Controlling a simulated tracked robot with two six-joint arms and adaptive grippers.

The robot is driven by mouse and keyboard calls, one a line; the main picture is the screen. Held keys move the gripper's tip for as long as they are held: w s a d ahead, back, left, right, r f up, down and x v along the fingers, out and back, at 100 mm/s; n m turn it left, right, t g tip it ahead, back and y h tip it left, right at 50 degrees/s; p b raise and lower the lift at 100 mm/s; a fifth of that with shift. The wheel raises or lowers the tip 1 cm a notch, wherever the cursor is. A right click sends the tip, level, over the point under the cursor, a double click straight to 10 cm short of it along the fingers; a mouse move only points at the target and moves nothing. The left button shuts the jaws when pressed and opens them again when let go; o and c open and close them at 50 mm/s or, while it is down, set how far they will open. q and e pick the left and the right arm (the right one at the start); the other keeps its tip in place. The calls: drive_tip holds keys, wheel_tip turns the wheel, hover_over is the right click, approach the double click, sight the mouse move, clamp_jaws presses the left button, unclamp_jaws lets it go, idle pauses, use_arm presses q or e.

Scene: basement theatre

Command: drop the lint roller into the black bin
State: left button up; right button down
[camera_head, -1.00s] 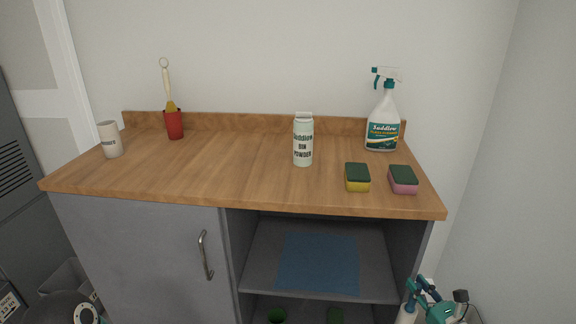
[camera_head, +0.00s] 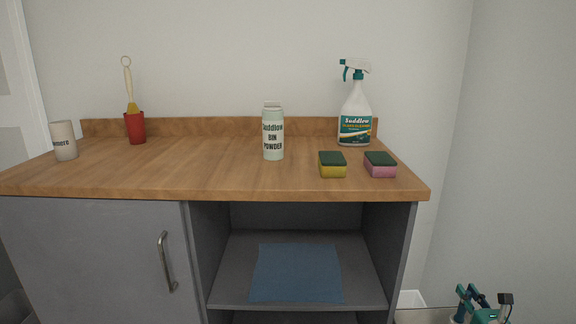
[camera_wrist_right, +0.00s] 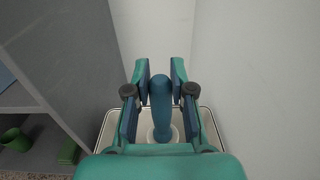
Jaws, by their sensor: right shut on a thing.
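My right gripper (camera_wrist_right: 160,90) is shut on the lint roller's blue handle (camera_wrist_right: 161,100) in the right wrist view. The roller hangs handle up, with its white roll (camera_wrist_right: 163,134) below, above a white-rimmed bin (camera_wrist_right: 211,118). My right gripper also shows at the lower right of the head view (camera_head: 484,301), to the right of the cabinet. A dark grey container (camera_head: 14,306), possibly the black bin, is cut off at the lower left of the head view. My left gripper is out of view.
A wood-topped cabinet (camera_head: 180,179) bears a white powder bottle (camera_head: 273,140), a spray bottle (camera_head: 355,119), two sponges (camera_head: 332,165), a red cup (camera_head: 135,127) with a brush, and a white cup (camera_head: 64,141). A blue cloth (camera_head: 297,273) lies on its shelf. A wall closes the right side.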

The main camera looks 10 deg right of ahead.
drive_tip(key=shift+f+b, duration=0.55)
drive_tip(key=shift+f, duration=0.75)
drive_tip(key=c, duration=0.9)
unclamp_jaws()
drive_tip(key=shift+r, duration=0.1)
wheel_tip(320, 180, up, 10)
drive_tip(key=shift+f, duration=0.1)
